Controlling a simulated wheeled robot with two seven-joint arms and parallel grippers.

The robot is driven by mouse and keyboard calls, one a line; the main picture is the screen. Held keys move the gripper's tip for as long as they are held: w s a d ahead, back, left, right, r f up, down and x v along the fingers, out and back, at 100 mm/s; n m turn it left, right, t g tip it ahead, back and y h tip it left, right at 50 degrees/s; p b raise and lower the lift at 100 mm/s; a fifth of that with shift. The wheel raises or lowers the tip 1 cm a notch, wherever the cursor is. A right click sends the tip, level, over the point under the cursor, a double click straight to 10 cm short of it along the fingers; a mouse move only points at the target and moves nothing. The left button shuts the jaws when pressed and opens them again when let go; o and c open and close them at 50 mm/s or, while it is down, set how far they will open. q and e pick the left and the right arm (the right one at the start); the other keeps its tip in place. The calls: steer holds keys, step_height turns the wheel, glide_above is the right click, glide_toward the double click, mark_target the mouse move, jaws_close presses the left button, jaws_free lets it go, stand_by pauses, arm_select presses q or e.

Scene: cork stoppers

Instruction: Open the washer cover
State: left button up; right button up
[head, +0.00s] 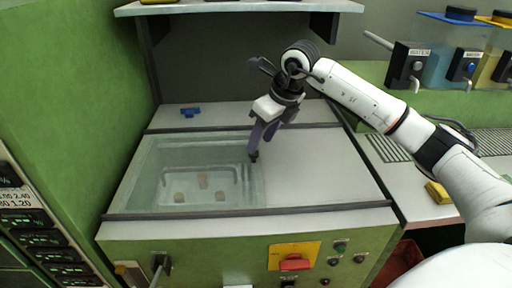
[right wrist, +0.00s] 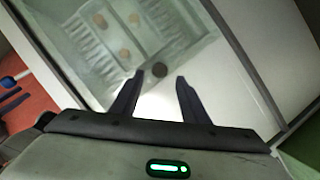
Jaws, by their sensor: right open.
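The washer (head: 330,222) is a green cabinet with a pale grey top. A clear, hazy cover (head: 148,160) appears to lie over its left half. My left gripper is not in view.
A wire tray (head: 165,170) with several corks (head: 202,181) shows inside the washer. The right half of the top (head: 320,175) is bare. Blue pieces (head: 190,112) lie behind. A shelf (head: 240,7) hangs above. A red switch (head: 294,263) is on the front.

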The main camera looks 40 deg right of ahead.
mark_target(257, 154)
steer(key=shift+x, duration=2.3)
steer(key=shift+c, duration=0.3)
jaws_close()
